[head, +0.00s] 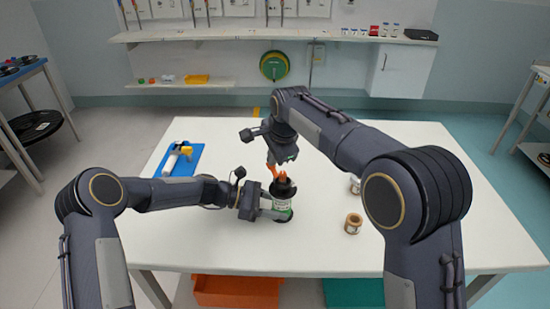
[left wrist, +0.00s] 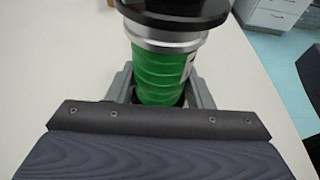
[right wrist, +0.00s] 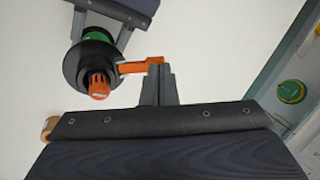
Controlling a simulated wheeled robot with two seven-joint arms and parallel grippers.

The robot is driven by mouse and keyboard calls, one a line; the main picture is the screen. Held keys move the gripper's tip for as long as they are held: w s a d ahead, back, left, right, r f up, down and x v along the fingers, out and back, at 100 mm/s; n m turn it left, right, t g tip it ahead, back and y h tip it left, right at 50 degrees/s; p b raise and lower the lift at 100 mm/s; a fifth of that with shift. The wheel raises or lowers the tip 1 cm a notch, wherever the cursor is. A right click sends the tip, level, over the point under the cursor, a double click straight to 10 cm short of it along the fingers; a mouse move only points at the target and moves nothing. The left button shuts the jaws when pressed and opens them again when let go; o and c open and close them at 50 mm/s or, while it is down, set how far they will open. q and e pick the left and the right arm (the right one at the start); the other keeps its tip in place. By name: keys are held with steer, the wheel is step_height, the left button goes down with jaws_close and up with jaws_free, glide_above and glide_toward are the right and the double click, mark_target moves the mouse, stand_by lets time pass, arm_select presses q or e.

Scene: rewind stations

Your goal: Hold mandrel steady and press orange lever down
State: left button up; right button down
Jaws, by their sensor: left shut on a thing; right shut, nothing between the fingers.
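The mandrel (head: 282,207) is an upright cylinder with a green body and a black top, standing on the table. My left gripper (head: 268,206) is shut around its green body (left wrist: 160,75), with one finger on each side. On top, a black disc (right wrist: 85,62) carries an orange ribbed knob (right wrist: 97,85). The orange lever (right wrist: 140,66) sticks out sideways from the top, and in the head view (head: 271,171) it shows just under my right gripper. My right gripper (right wrist: 159,78) is shut and empty, with its fingertips at the lever's outer end; I cannot tell whether they touch.
A blue tray (head: 190,150) with a white and yellow tool lies at the table's left. A brown spool (head: 353,224) and another small item (head: 355,185) stand on the right. An orange bin (head: 237,291) and a teal bin (head: 352,292) sit below the table. The front left is clear.

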steer(key=shift+w+a+f, duration=0.45)
steer(key=shift+w+f, duration=0.2)
steer(key=shift+w, duration=0.1)
steer(key=shift+s, duration=0.15)
steer(key=shift+s+d, duration=0.4)
steer(key=shift+s, duration=0.15)
step_height(320, 180, up, 14)
steer(key=w, duration=0.1)
steer(key=shift+a, duration=0.25)
stand_by(0.5)
arm_select(q)
steer(key=o, duration=0.8)
steer(key=shift+o, duration=0.2)
